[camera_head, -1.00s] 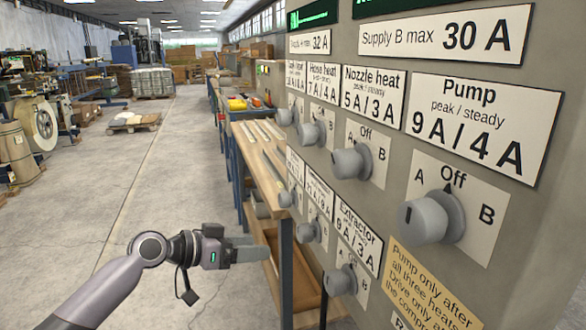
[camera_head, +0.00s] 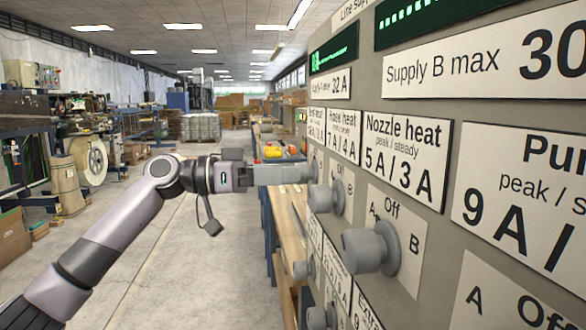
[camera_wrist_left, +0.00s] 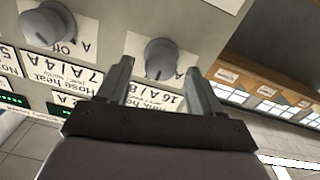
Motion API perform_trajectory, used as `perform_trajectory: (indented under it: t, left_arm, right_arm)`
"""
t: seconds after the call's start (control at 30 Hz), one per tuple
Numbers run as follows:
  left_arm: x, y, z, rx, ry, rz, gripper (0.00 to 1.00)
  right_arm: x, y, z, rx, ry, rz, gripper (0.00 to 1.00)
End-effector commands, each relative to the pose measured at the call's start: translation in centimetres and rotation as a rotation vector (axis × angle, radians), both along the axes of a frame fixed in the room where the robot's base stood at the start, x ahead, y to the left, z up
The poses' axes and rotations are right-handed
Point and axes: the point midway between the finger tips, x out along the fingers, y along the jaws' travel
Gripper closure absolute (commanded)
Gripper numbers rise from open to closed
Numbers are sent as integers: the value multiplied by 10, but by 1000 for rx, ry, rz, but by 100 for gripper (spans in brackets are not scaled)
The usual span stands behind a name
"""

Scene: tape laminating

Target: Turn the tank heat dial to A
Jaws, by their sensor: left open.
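The tank heat dial (camera_wrist_left: 160,60) is a grey round knob on a white plate, close in front of my left fingertips in the left wrist view. Its label (camera_wrist_left: 165,97) is partly covered by my gripper. I cannot tell where the dial's pointer stands. In the head view the tank heat label (camera_head: 316,123) shows at the panel's far end, and the dial below it is largely hidden by my fingers. My left gripper (camera_head: 305,172) is open, pointing at the panel; its fingertips (camera_wrist_left: 158,72) lie on either side of the dial in the picture. Contact cannot be told. My right gripper is out of view.
The hose heat dial (camera_head: 325,197) sits close beside my gripper, and the nozzle heat dial (camera_head: 370,248) is nearer the camera. More dials, such as the lower one (camera_head: 303,268), stick out below. A workbench (camera_head: 290,225) stands beyond the panel.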

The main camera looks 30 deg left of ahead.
Motion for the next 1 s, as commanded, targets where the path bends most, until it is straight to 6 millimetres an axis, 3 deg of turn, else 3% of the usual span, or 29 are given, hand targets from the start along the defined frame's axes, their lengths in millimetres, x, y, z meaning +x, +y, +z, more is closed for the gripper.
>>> perform_trajectory:
  t: [0.2, 0.5, 0.67, 0.7, 1.0]
  left_arm:
    - [12, -15, 1, -1, 0, 1, 34]
    - [13, -17, -1, 0, 0, 2, 34]
    - [13, -17, -1, 0, 0, 1, 87]
    - [13, -17, -1, 0, 0, 1, 91]
    - [12, -17, 0, -18, 24, -2, 91]
  right_arm:
    - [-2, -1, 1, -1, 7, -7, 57]
    - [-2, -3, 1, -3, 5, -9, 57]
    - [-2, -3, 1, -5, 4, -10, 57]
    - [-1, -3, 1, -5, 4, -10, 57]
    - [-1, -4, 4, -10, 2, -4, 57]
